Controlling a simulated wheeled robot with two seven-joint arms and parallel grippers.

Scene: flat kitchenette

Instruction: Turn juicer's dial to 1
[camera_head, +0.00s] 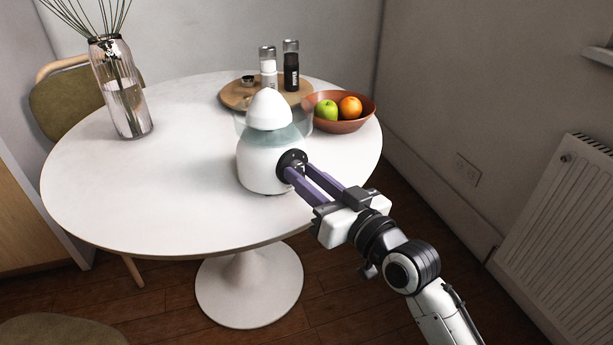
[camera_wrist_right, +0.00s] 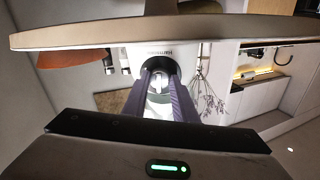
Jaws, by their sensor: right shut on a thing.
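The juicer (camera_head: 262,165) is white with a clear bowl and a white cone top, and stands upright on the round table. Its black dial (camera_head: 291,160) faces my right gripper. My right gripper (camera_head: 290,170) has its purple fingers shut on the dial, one on each side. In the right wrist view the fingers (camera_wrist_right: 160,85) reach to the dial (camera_wrist_right: 160,62) on the juicer's white body (camera_wrist_right: 137,55). The dial's marks and setting are too small to read. My left gripper is not in view.
The white round table (camera_head: 150,200) has free room at its left and front. A wooden tray (camera_head: 230,97) with two shakers stands behind the juicer. A fruit bowl (camera_head: 345,125) is behind right, and a glass vase (camera_head: 125,100) at the left. A radiator (camera_head: 560,240) is at the right.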

